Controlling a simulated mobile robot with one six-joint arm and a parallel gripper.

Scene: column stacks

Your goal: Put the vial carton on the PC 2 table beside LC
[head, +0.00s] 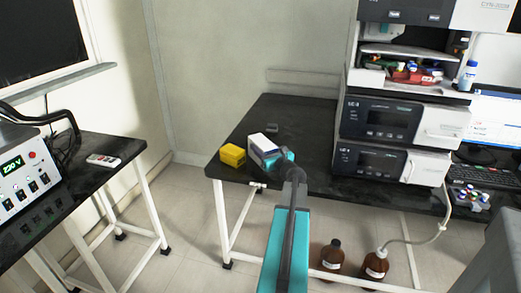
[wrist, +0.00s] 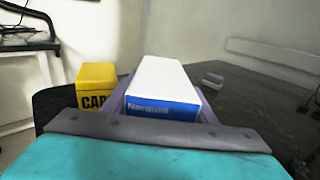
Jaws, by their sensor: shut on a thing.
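The vial carton (head: 263,145) is a white box with a blue printed end. In the wrist view the carton (wrist: 162,85) lies between the two purple fingers of my gripper (wrist: 163,100), its blue end facing the camera. In the head view my gripper (head: 272,156) is shut on it over the left part of the dark PC 2 table (head: 300,115). I cannot tell whether the carton's underside touches the tabletop. The LC stack (head: 380,120) stands on the table to the right, with bare tabletop between it and the carton.
A yellow box (head: 232,155) sits close to the left of the carton, near the table's left edge. A small grey object (head: 272,127) lies behind the carton. Brown bottles (head: 331,254) stand on the floor below. A monitor and keyboard (head: 484,175) are at the right.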

